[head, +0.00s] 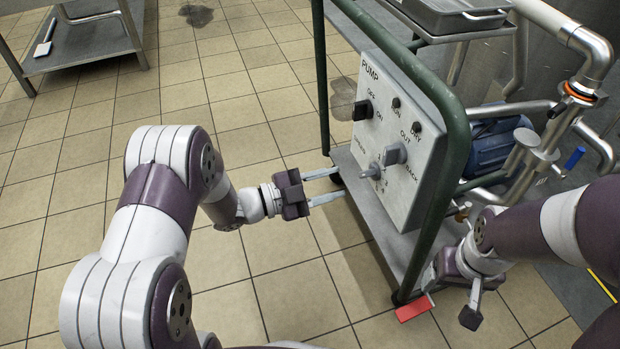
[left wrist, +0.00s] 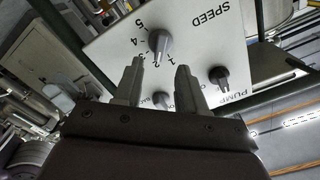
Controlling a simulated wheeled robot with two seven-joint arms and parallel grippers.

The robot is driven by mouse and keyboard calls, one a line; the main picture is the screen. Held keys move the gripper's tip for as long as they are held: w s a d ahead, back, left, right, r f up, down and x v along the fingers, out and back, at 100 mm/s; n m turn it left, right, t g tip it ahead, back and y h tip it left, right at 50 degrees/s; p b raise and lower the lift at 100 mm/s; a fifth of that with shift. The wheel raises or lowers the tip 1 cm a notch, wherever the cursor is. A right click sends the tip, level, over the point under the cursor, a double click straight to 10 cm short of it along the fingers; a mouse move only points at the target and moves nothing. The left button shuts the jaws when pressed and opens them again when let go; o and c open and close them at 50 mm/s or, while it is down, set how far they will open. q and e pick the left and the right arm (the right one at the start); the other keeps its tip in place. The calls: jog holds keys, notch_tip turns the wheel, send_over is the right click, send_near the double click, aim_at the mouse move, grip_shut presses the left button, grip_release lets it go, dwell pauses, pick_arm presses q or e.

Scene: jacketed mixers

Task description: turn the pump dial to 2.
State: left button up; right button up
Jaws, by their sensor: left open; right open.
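The pump panel (head: 385,128) is a pale plate on a green-framed cart. Its speed dial (head: 372,172) is a grey knob near the panel's lower left; in the left wrist view the dial (left wrist: 160,42) appears upside down, numbered 1 to 5. Its narrow end points down in that view, towards the low numbers; the exact mark cannot be told. My left gripper (head: 340,184) is open and empty, left of the dial and apart from it. Its two fingers (left wrist: 160,68) show below the dial in the wrist view. My right gripper (head: 459,292) is open, low by the cart's right side.
The panel also bears a black off/on switch (head: 362,110), a grey out/back knob (head: 396,154) and small black buttons. A blue motor (head: 495,145) and pipes stand behind. A red block (head: 414,309) lies by the cart's foot.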

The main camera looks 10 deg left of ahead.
pick_arm(q)
jog(key=p+v, duration=0.1)
jog(key=v, duration=0.4)
jog(key=shift+s+a, duration=0.2)
jog(key=shift+a, duration=0.1)
pick_arm(e)
notch_tip(320, 180, up, 2)
jog(key=shift+r, duration=0.1)
